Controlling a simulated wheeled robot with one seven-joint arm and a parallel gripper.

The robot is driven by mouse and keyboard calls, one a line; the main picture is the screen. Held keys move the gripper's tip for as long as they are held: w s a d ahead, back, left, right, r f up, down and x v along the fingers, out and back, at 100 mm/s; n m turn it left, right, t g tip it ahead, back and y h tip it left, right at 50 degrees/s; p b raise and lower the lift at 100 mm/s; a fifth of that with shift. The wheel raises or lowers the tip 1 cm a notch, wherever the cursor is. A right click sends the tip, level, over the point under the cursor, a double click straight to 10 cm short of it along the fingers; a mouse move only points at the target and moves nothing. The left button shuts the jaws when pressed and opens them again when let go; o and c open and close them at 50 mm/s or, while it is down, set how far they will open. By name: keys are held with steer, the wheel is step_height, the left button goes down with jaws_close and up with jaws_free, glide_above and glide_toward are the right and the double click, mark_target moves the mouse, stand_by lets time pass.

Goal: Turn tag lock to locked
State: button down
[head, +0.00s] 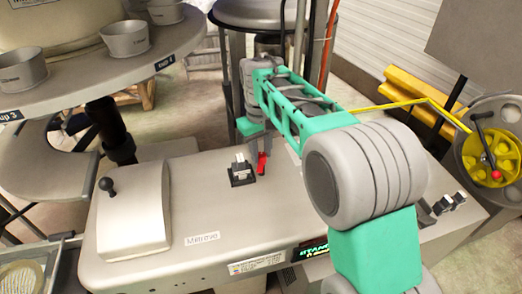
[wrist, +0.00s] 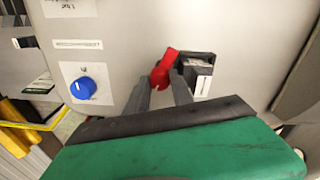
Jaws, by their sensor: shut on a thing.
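The tag lock shows as a small red lever (head: 262,166) on the pale machine top, beside a dark block with a white tag (head: 241,172). In the wrist view the red lever (wrist: 169,62) points up and slightly right, with the dark block (wrist: 196,70) close on its right. My gripper (wrist: 163,86) is shut on the red lever, with a dark finger on either side of its lower part. In the head view my green and grey arm reaches over the machine, and the fingertips are hard to make out. Which setting the lever is at cannot be told.
A blue knob (wrist: 83,89) sits on a white plate left of my gripper. A black ball-handled lever (head: 107,187) stands on a raised cover at the left. A round table with cups (head: 126,40) is behind it. A yellow wheel (head: 483,155) is at the far right.

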mark_target(260, 153)
steer(key=m, duration=0.3)
steer(key=shift+m, duration=0.4)
steer(key=m, duration=0.3)
steer(key=shift+m+b, duration=0.3)
steer(key=m+b, duration=0.2)
steer(key=m, duration=0.3)
steer(key=shift+m, duration=0.4)
steer(key=c, duration=1.1)
jaws_free()
step_height(260, 153, up, 8)
steer(key=p, duration=0.3)
steer(key=shift+w+a, duration=0.1)
